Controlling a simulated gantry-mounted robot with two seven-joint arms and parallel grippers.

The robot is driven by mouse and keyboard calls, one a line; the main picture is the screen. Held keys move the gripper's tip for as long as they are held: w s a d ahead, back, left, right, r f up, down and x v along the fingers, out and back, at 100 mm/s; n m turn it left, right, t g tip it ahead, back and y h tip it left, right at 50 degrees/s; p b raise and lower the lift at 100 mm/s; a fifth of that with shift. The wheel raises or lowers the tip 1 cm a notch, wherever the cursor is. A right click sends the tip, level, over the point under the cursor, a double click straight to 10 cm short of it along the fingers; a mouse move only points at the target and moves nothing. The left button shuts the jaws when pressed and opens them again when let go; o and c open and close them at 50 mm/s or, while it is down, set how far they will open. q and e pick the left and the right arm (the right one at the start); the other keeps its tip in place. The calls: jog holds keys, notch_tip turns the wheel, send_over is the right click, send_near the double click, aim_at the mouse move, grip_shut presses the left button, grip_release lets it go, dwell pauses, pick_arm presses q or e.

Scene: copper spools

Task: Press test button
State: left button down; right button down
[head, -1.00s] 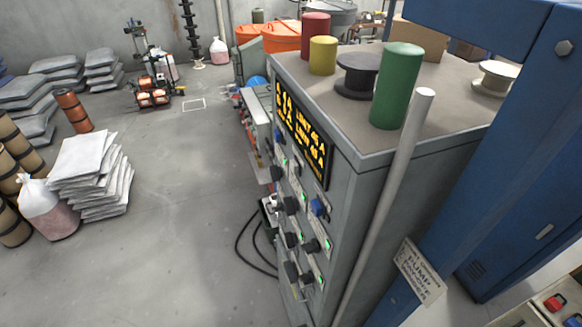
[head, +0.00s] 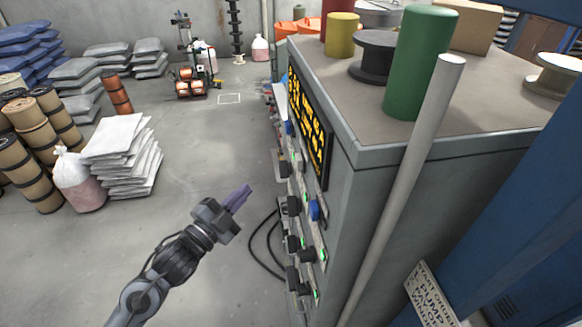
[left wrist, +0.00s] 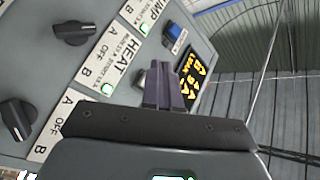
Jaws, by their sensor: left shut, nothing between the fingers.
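The grey control cabinet (head: 340,215) carries a panel of black rotary knobs, lit green buttons and blue buttons. One blue button (head: 314,210) shows in the head view; a blue button (left wrist: 173,36) also shows beyond my fingers in the left wrist view. I cannot read which one is the test button. My left gripper (head: 241,196) is shut and empty, its purple fingers pointing toward the panel with a gap left of it. In the left wrist view the fingers (left wrist: 167,88) partly hide a pale round part beside the HEAT label. My right gripper is not in view.
A grey pole (head: 400,195) stands along the cabinet's near corner. A green cylinder (head: 421,62) and spools stand on its top. Black cables (head: 262,245) lie on the floor beside it. The floor left of the panel is open.

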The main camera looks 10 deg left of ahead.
aim_at(299, 162)
pick_arm(q)
jog(key=shift+m+t, duration=0.5)
jog(key=r, duration=0.3)
jog(key=w+r, duration=0.1)
jog(key=r, duration=0.1)
jog(key=shift+w+a+r+b, duration=0.1)
jog(key=shift+a+r+b, duration=0.15)
jog(key=shift+a+b, duration=0.15)
jog(key=shift+d, duration=0.1)
jog(key=w+d+b, duration=0.1)
jog(key=w+d, duration=0.2)
jog(key=d, duration=0.4)
jog(key=shift+w+d, duration=0.3)
jog(key=shift+d, duration=0.1)
dwell(0.9)
